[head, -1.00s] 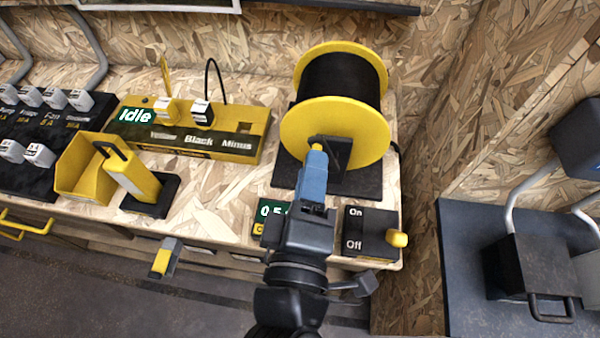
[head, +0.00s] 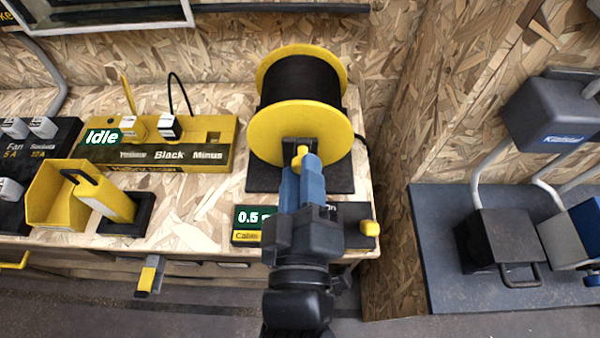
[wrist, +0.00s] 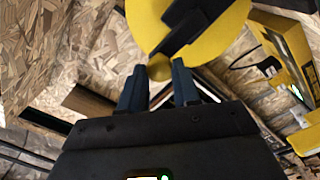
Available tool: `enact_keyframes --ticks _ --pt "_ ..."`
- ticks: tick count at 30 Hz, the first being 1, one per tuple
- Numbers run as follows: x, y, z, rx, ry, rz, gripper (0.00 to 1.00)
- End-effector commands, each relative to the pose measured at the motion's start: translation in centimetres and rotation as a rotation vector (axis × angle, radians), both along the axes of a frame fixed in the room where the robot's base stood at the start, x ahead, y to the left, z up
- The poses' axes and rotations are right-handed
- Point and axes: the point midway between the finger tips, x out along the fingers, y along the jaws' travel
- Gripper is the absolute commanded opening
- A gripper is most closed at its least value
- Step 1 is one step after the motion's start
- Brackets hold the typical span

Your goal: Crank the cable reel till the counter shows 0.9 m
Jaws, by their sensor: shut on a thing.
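The cable reel (head: 295,132) has yellow flanges and black cable, and stands on a dark base on the bench. Its yellow crank knob (head: 301,153) is between the blue fingertips of my gripper (head: 301,165), which is shut on it at the front of the reel. The wrist view shows the knob (wrist: 159,68) at the fingertips (wrist: 158,82), with the dark crank arm (wrist: 190,25) across the yellow flange. The counter (head: 252,217) reads 0.5; the rest of its display is hidden by my gripper.
Left are a yellow tester (head: 225,158) showing "Idle" and a yellow holder (head: 60,190). A dark platform with boxes (head: 430,250) is at right.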

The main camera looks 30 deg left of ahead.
Motion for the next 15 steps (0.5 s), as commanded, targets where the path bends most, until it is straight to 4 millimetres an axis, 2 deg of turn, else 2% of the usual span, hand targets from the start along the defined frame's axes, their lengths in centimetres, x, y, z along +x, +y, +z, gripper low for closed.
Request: enact_keyframes --ticks 8,9,15 --pt "0.04 -0.08 -0.15 -0.003 0.002 -0.002 0.0" --pt "0.03 -0.07 -0.16 -0.003 0.002 -0.002 0.33" --pt "0.02 -0.05 -0.11 -0.002 0.002 -0.002 0.52"
